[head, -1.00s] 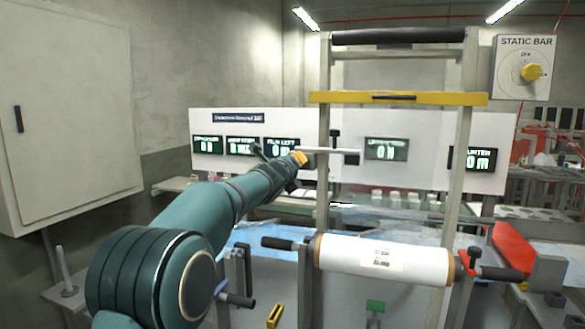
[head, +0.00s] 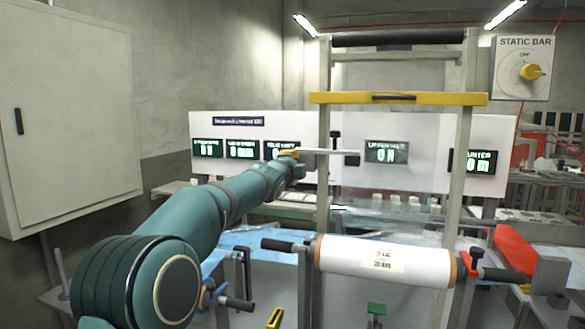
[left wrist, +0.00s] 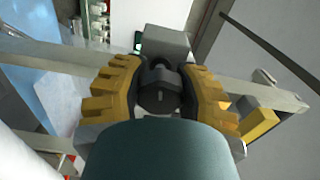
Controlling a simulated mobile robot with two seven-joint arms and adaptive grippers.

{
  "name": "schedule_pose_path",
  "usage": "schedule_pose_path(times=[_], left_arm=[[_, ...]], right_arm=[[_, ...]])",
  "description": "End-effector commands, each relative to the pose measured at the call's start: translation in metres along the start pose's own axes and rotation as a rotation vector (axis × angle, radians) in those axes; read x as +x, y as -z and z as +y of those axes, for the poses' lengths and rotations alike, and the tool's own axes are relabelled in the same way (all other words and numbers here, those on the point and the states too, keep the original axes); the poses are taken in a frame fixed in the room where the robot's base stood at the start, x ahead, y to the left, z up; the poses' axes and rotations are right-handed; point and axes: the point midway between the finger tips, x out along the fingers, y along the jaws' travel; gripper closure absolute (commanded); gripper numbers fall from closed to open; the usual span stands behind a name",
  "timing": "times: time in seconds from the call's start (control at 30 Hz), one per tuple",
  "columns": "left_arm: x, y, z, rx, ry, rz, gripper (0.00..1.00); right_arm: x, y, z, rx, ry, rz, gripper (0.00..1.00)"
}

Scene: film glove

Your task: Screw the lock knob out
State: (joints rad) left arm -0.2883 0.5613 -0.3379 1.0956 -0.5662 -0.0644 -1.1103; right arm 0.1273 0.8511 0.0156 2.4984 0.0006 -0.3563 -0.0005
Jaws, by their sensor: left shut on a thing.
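The lock knob (left wrist: 158,75) appears to be the dark round piece in the middle of the left wrist view. My left gripper (left wrist: 159,92) has its yellow, black-lined fingers on both sides of it and is shut on it. A grey block lies just beyond the knob. In the head view my teal left arm reaches from the lower left, and the left gripper (head: 292,154) is at the left upright, by the near end of a pale horizontal bar (head: 330,152). The knob itself is hidden there by the gripper and wrist. My right gripper is not in view.
A white film roll (head: 340,254) with dark handles lies across the frame below. A yellow crossbar (head: 440,98) spans the uprights above. Lit displays (head: 387,151) stand behind. A red part (head: 510,250) is at the right, a static bar dial (head: 530,72) upper right.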

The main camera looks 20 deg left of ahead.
Motion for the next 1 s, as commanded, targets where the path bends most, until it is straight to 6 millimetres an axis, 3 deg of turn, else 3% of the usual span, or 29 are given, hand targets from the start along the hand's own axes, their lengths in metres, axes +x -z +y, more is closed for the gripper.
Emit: schedule_pose_path(times=[1.0], left_arm=[[0.0005, 0.0009, 0.0005, -0.966, -0.005, 0.0, 1.0]], right_arm=[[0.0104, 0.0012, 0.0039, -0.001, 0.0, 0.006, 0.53]])
